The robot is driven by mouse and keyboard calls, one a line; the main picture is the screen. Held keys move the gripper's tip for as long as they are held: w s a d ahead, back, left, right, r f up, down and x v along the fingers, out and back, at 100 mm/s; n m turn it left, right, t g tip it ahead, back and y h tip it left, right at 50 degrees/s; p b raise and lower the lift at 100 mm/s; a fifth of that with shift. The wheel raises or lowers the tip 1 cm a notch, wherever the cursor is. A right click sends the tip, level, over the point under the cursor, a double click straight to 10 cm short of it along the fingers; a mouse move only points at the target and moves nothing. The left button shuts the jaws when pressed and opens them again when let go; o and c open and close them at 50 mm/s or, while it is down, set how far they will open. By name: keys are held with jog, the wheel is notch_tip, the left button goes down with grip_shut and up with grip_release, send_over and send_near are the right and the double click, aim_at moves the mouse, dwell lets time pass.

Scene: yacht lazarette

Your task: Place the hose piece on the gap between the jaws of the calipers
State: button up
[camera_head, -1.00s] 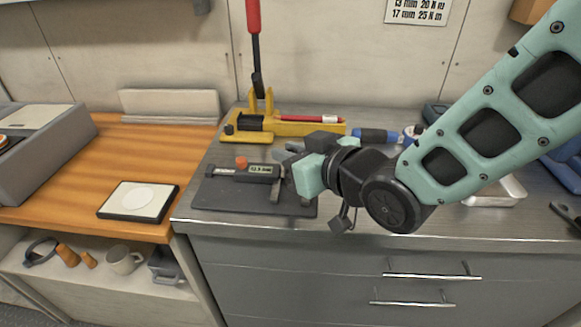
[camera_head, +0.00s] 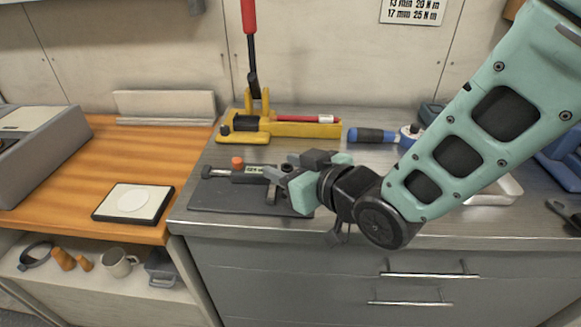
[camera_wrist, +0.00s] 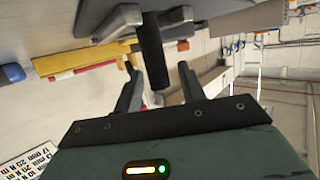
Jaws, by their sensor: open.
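The calipers (camera_head: 218,172) lie on a dark mat (camera_head: 225,198) on the grey worktop, with a display and an orange knob on top. Their two metal jaws show in the wrist view (camera_wrist: 122,22). A short black hose piece (camera_wrist: 154,55) lies between these jaws in that view, its near end reaching between my fingers. Whether it rests on the jaws I cannot tell. My gripper (camera_wrist: 160,75) is open, with a finger on each side of the hose piece and visible space beside it. In the head view my gripper (camera_head: 280,175) is at the jaw end and partly covers the calipers.
Behind stands a yellow tool (camera_head: 290,130) with a red lever. A blue-handled tool (camera_head: 370,135) lies to its right. A metal tray (camera_head: 495,192) sits under my arm. At left, a wooden top holds a white-topped square pad (camera_head: 133,202).

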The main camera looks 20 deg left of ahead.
jog(key=shift+r, duration=0.2)
jog(key=b+v, duration=0.1)
jog(key=v, duration=0.8)
jog(key=shift+d+f+b, duration=0.15)
jog(key=shift+f+b, duration=0.05)
jog(key=shift+b, duration=0.2)
jog(key=b+v, duration=0.3)
jog(key=b, duration=0.3)
jog(key=shift+r+b, duration=0.15)
jog(key=shift+b, duration=0.2)
